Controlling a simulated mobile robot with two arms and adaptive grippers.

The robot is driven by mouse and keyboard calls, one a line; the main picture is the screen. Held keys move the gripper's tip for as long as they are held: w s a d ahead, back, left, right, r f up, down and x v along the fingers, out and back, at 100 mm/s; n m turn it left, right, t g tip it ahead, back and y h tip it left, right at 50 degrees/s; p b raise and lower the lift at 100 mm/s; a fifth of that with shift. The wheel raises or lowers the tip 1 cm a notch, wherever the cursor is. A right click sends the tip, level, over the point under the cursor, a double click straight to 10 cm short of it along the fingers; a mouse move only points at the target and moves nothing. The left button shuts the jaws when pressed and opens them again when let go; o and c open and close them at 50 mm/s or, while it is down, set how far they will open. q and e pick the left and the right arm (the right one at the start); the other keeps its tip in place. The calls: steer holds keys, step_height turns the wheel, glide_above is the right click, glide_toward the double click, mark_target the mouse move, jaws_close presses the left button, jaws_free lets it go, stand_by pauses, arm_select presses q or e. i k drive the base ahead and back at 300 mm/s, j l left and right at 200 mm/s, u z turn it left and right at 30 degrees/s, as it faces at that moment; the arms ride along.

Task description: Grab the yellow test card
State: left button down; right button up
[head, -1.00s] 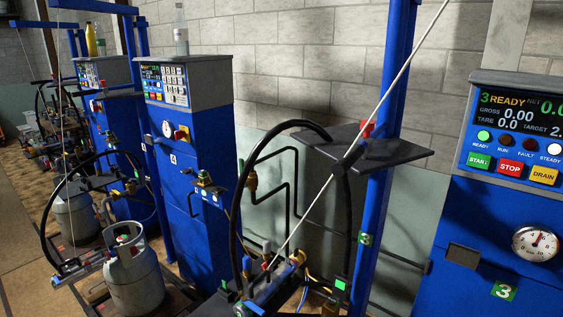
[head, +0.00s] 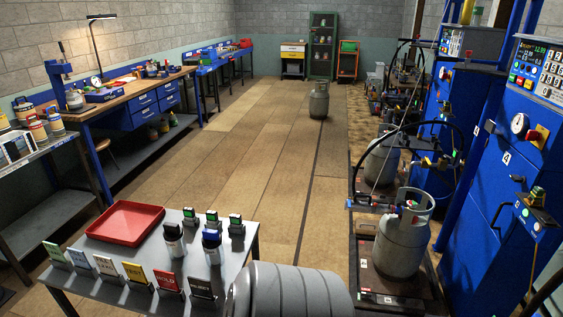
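The yellow test card (head: 135,274) stands upright in a dark holder near the front edge of a grey table (head: 228,266) at the lower left of the head view. It is in a row of several cards. A white card (head: 106,266) stands to its left and a red card (head: 166,280) to its right. Neither of my grippers is in view.
A red tray (head: 125,222), dark-capped bottles (head: 174,244) and small green-screened devices (head: 236,226) are on the same table. A grey ribbed rounded shape (head: 290,292) is at the bottom middle. The wooden floor (head: 255,150) beyond is mostly clear; gas cylinders (head: 403,236) stand right.

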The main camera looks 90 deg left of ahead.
mark_target(135, 273)
steer(key=u, duration=3.9)
